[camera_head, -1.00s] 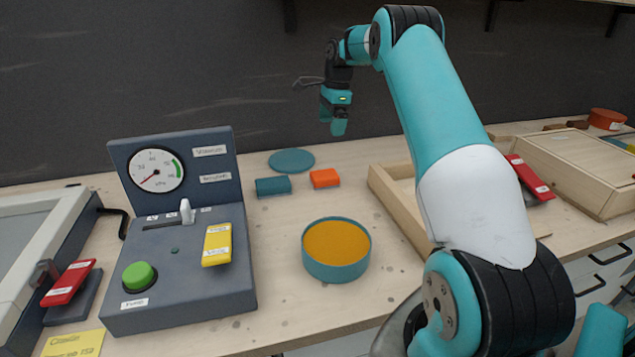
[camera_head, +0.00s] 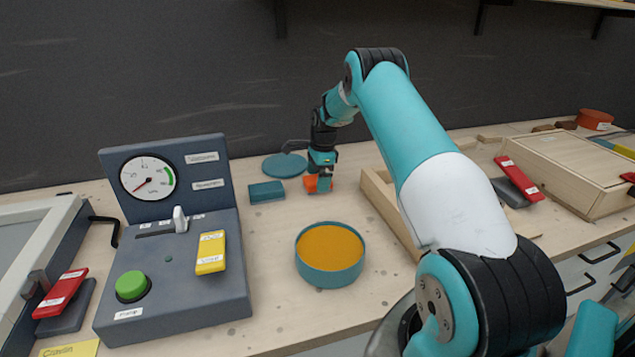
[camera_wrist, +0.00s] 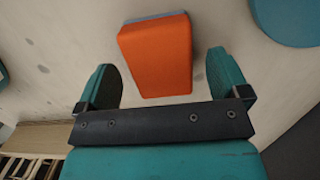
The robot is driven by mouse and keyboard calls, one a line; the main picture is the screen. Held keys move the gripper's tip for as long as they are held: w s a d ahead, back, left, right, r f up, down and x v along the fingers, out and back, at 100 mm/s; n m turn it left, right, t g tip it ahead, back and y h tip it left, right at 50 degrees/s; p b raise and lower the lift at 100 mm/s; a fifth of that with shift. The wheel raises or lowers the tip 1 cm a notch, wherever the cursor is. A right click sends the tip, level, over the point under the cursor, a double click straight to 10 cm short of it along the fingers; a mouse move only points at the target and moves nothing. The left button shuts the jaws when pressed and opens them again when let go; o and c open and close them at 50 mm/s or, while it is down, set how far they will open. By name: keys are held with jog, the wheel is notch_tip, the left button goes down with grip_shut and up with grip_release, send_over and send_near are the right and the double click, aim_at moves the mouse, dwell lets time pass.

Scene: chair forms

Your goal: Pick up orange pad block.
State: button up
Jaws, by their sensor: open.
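The orange pad block (camera_head: 311,184) lies on the workbench behind the round teal dish, partly hidden by my gripper in the head view. In the wrist view the orange pad block (camera_wrist: 157,55) lies ahead of and between the fingers, with bare gaps at its sides. My gripper (camera_head: 322,186) is down at the block, pointing at the bench. Its two teal fingers (camera_wrist: 162,82) are apart and hold nothing. I cannot tell whether a finger touches the block.
A teal block (camera_head: 266,191) lies just left of the orange one, with a flat teal disc (camera_head: 285,166) behind. The teal dish with orange filling (camera_head: 329,272) stands in front. A wooden tray (camera_head: 392,212) is to the right, a gauge control box (camera_head: 180,285) to the left.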

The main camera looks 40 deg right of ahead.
notch_tip(320, 180, down, 2)
jog(key=shift+a, duration=0.1)
jog(key=shift+c, duration=0.2)
jog(key=c, duration=1)
jog(key=shift+r, duration=0.1)
notch_tip(320, 180, up, 20)
